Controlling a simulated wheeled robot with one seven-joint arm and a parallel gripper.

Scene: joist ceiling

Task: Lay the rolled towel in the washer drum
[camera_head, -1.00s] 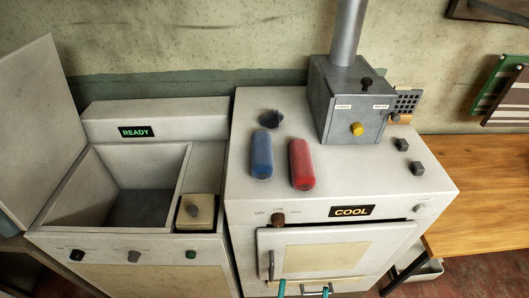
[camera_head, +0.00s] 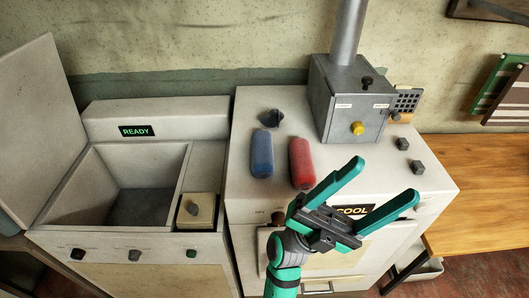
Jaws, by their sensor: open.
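Two rolled towels, one blue (camera_head: 262,154) and one red (camera_head: 302,162), lie side by side on top of the dryer-like machine (camera_head: 245,205). The washer (camera_head: 105,122) stands to the left with its lid (camera_head: 38,125) raised and its square drum (camera_head: 140,207) open and empty as far as I can see. A small panel on it reads READY. My gripper (camera_head: 378,180) is open and empty. It is in front of and to the right of the red towel, apart from it, and hides part of the COOL display.
A grey metal box with a pipe (camera_head: 345,95) stands at the back of the right machine. Small dark knobs (camera_head: 403,143) sit near its right edge. A wooden bench (camera_head: 480,185) is to the right, with striped cloths (camera_head: 505,100) hanging above it.

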